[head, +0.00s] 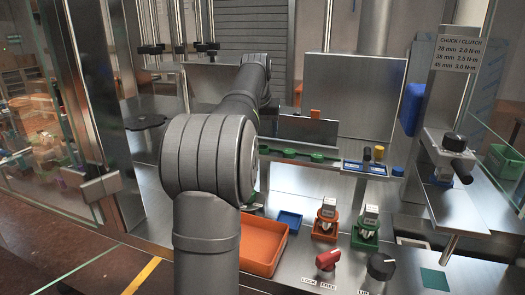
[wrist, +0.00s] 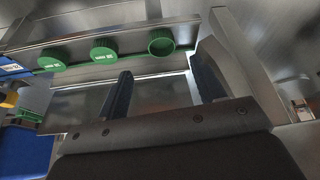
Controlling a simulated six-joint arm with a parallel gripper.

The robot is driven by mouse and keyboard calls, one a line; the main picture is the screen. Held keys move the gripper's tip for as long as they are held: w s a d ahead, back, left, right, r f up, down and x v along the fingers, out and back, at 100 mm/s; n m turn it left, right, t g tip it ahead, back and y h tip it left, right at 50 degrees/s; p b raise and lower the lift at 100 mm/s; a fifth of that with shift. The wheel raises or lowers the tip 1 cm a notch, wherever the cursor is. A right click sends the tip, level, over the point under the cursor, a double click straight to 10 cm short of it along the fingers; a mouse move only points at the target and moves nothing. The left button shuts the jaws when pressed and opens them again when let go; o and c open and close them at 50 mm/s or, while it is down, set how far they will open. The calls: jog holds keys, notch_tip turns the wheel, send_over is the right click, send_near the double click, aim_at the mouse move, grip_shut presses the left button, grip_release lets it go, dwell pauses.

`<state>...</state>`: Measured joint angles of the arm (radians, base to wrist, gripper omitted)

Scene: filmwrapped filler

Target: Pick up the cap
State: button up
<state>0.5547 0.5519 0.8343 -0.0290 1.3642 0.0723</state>
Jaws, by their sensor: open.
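Three green caps show in a row along a metal rail in the wrist view: a left cap (wrist: 52,60), a middle cap (wrist: 103,50) and a right cap (wrist: 161,42). The left two show flat faces with small white labels; the right one looks hollow. My gripper (wrist: 163,88) is open, with its two dark fingers apart and nothing between them. The right cap lies beyond the gap between the fingers, apart from them. In the head view green caps (head: 317,157) show on the rail right of my arm, which hides my gripper.
An orange tray (head: 262,247), a small blue tray (head: 289,221), an orange holder (head: 325,228) and a green holder (head: 365,238) stand on the steel deck. Red (head: 328,260) and black knobs (head: 381,266) are in front. An upright metal plate (head: 352,90) stands behind the rail.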

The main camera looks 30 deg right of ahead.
aim_at(262, 148)
jog(key=shift+a+x, duration=0.1)
jog(key=shift+x, duration=1.6)
jog(key=shift+a+x, duration=0.15)
jog(key=shift+x, duration=1.5)
jog(key=shift+s+f, duration=0.1)
jog(key=c, duration=1.1)
